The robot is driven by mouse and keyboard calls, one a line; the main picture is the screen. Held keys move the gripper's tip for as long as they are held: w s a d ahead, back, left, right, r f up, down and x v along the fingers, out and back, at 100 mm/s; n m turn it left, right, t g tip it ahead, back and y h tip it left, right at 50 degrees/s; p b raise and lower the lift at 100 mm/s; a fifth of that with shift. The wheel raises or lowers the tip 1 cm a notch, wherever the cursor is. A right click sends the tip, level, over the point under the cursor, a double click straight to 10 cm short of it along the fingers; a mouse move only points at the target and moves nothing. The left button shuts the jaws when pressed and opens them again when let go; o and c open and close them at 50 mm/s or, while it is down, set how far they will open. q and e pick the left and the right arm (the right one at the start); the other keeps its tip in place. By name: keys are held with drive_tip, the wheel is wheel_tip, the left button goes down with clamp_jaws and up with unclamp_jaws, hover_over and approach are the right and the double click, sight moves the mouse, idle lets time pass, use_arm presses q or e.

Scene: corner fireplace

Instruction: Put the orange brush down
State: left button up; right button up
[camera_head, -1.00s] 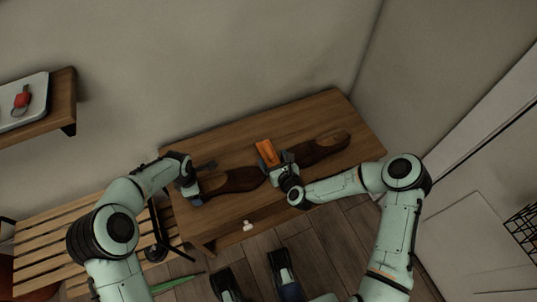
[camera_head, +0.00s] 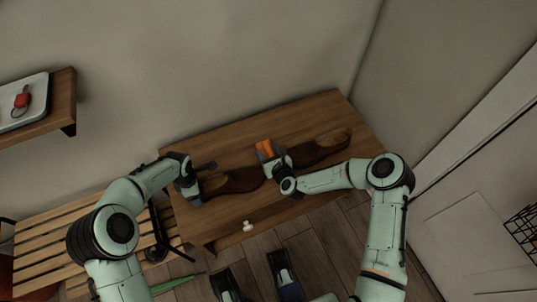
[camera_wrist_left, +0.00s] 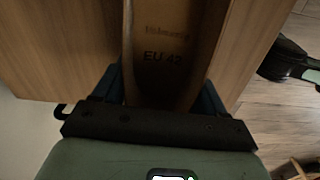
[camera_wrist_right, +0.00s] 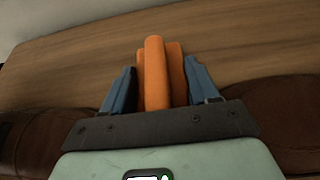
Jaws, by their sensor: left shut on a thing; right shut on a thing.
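The orange brush (camera_head: 264,146) is between the blue fingers of my right gripper (camera_head: 268,154), which is shut on it over the table, between two brown shoes. In the right wrist view the brush (camera_wrist_right: 155,75) stands up between the fingers. I cannot tell whether it touches the table. My left gripper (camera_head: 196,183) is shut on the heel end of the left brown shoe (camera_head: 238,181). The left wrist view shows this shoe's inside (camera_wrist_left: 165,50), marked EU 42, between the fingers. The right brown shoe (camera_head: 325,148) lies beyond my right gripper.
The wooden table (camera_head: 225,222) has bare wood along its back and front edges. A small white knob (camera_head: 248,226) shows at its front. A slatted bench (camera_head: 75,222) stands at left. A wall shelf (camera_head: 62,100) at upper left holds a tray with a red item.

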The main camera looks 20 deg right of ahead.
sight(270, 148)
wheel_tip(270, 148, up, 9)
drive_tip(key=shift+w+r, duration=0.15)
drive_tip(key=w, duration=1.1)
drive_tip(key=f, duration=0.9)
drive_tip(key=shift+a, duration=0.2)
drive_tip(key=shift+f, duration=0.15)
drive_tip(key=o, duration=1.2)
drive_tip(key=shift+r, duration=0.2)
drive_tip(key=v, duration=1.2)
drive_tip(key=shift+s+f, duration=0.1)
